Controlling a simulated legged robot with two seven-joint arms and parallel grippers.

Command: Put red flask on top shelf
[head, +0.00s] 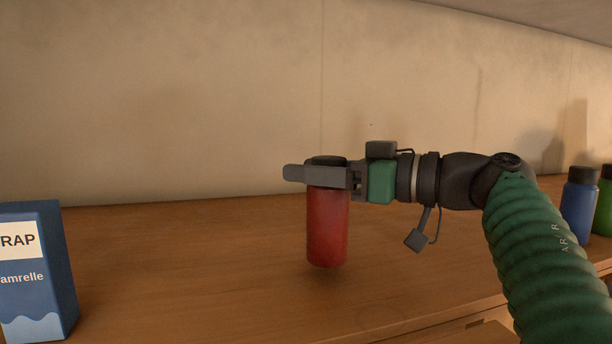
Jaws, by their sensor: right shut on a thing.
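The red flask (327,228) is upright near the middle of the head view, with a dark cap. My right gripper (322,174) comes in from the right and is shut around the flask's upper part, just under the cap. The flask is over the wooden shelf (190,265). A faint shadow lies under its base, and I cannot tell for sure whether it touches the wood. My left gripper is not in view.
A blue box (40,270) with a white label stands at the left. A blue flask (579,205) and a green flask (604,205) stand at the far right, beyond my right arm. A beige wall (200,100) closes the back. The wood between box and red flask is clear.

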